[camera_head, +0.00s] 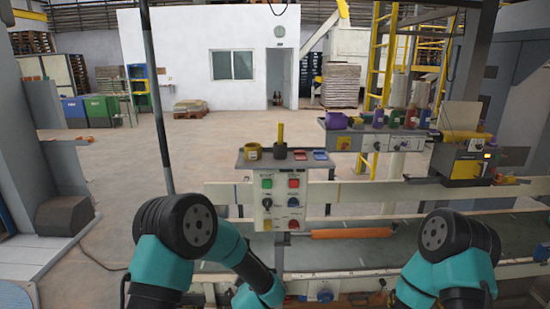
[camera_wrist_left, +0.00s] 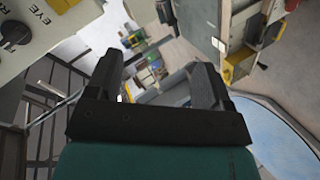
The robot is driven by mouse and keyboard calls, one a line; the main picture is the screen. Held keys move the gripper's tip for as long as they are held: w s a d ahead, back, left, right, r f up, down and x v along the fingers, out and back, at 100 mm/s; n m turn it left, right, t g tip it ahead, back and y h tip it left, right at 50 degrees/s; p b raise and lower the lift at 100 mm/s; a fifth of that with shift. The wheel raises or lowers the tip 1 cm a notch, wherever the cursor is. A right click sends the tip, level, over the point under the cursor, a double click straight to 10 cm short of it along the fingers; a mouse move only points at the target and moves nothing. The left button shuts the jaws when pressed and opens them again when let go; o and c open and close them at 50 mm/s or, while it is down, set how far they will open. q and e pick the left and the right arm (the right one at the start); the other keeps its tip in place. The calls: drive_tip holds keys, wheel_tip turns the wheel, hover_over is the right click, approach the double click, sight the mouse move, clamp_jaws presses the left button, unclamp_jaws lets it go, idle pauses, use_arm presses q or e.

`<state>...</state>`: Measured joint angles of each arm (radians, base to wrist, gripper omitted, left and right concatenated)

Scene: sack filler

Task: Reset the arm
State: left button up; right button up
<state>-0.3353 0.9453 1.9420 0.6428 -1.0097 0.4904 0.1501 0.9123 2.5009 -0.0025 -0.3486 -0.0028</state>
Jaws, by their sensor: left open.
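My left arm (camera_head: 185,230) is teal and black and bends at the lower left of the head view, in front of the conveyor. Its gripper is hidden there. In the left wrist view my left gripper (camera_wrist_left: 160,75) shows with its two black fingers apart and nothing between them. A grey control panel corner with a black knob and lettering lies close to its left. My right arm (camera_head: 450,250) is folded at the lower right of the head view. Its gripper cannot be made out.
A control box (camera_head: 280,203) with coloured buttons and knobs stands ahead, with a small shelf on top. A second shelf (camera_head: 375,138) holds several cups and bottles. An orange roller (camera_head: 351,233) lies along the conveyor. Open floor (camera_head: 130,170) spreads to the left.

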use_arm(q)
drive_tip(key=s+a+f+m+g+h, duration=0.3)
drive_tip(key=s+a+f+m+g, duration=0.3)
drive_tip(key=s+a+f, duration=0.6)
drive_tip(key=s+a+f+m+g+h, duration=0.1)
drive_tip(key=s+f+m+g, duration=0.1)
drive_tip(key=s, duration=0.7)
drive_tip(key=s+a+f+m+g+h, duration=0.1)
drive_tip(key=s+f+m+g, duration=0.2)
drive_tip(key=s, duration=0.7)
drive_tip(key=shift+s+g, duration=0.25)
drive_tip(key=shift+g, duration=0.55)
drive_tip(key=shift+a, duration=0.1)
